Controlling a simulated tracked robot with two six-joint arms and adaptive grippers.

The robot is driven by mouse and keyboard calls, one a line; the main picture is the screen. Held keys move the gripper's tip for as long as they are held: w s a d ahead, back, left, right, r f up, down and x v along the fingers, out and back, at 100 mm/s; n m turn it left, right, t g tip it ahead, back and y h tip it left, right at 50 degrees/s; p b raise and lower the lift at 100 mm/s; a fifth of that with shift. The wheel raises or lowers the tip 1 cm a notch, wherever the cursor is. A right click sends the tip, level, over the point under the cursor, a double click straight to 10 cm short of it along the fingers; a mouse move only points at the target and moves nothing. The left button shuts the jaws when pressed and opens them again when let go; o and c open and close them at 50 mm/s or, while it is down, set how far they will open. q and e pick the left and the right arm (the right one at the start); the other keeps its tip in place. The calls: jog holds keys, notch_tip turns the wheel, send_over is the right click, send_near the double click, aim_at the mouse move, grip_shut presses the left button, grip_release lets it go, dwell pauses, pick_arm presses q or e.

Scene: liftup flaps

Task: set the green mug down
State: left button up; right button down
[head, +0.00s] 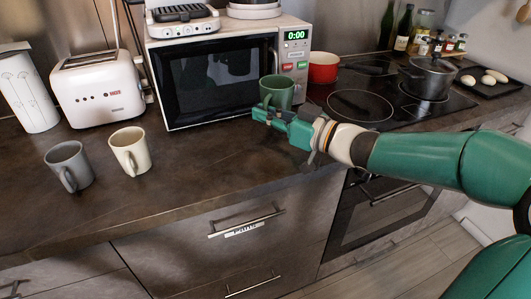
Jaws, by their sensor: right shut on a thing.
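The green mug (277,91) is upright in front of the right side of the microwave. My right gripper (262,112) is shut on the green mug at its lower front; the fingers hide part of it. I cannot tell whether the mug's base touches the counter. My right arm reaches in from the right across the counter's front edge. My left gripper is not in view.
A grey mug (69,166) and a cream mug (129,150) stand on the counter (190,180) at left. The microwave (222,75) is behind. A red pot (323,68) and the cooktop (360,104) lie to the right. The front middle counter is clear.

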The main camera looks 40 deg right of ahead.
jog(key=shift+s+f+b, duration=0.1)
jog(key=shift+f+b, duration=1.05)
jog(key=shift+f, duration=2.95)
jog(key=shift+f, duration=0.15)
jog(key=c, duration=1.3)
grip_release()
jog(key=shift+o, duration=0.2)
jog(key=shift+r, duration=0.2)
jog(key=v, duration=1.2)
jog(key=shift+p, duration=0.3)
